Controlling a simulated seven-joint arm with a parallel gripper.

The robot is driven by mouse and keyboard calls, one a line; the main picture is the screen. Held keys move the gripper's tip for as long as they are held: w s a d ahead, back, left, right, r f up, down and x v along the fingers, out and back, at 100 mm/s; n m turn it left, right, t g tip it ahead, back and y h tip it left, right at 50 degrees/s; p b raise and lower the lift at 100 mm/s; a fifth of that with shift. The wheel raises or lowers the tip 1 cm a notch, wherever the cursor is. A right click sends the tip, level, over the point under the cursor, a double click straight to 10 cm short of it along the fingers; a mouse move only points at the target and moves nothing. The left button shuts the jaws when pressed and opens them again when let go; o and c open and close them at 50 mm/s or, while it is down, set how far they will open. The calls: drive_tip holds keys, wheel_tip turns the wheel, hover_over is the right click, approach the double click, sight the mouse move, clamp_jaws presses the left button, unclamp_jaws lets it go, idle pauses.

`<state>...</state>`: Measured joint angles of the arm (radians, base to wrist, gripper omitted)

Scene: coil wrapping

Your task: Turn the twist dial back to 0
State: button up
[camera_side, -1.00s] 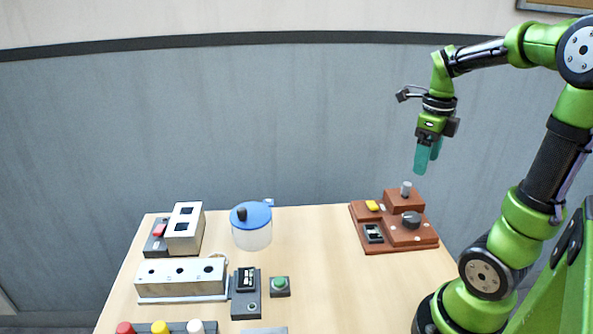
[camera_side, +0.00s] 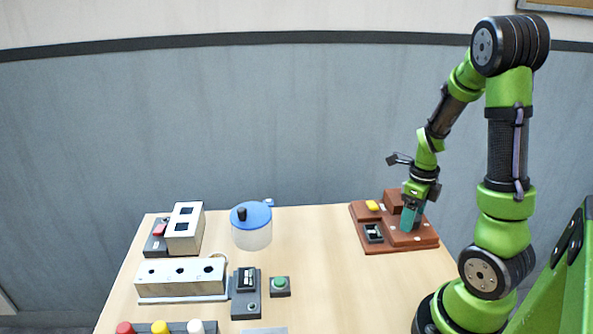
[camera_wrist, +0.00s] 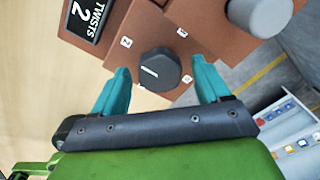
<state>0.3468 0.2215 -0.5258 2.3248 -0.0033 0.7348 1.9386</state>
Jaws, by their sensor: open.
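The twist dial (camera_wrist: 160,70), a dark round knob with a white line, sits on the brown control box (camera_side: 372,245). In the wrist view it lies between the two teal fingers of my gripper (camera_wrist: 160,66), which are open on either side of it. I cannot tell whether they touch it. In the side view my gripper (camera_side: 408,224) points down at the box and hides the dial.
A grey cylindrical knob (camera_wrist: 262,12) stands on the raised part of the box. The box also carries a yellow button (camera_side: 372,206). A blue-lidded pot (camera_side: 251,228), a green button (camera_side: 280,284) and other devices stand farther left. The table between them and the box is clear.

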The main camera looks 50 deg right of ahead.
drive_tip(key=c, duration=1)
drive_tip(key=shift+c, duration=0.2)
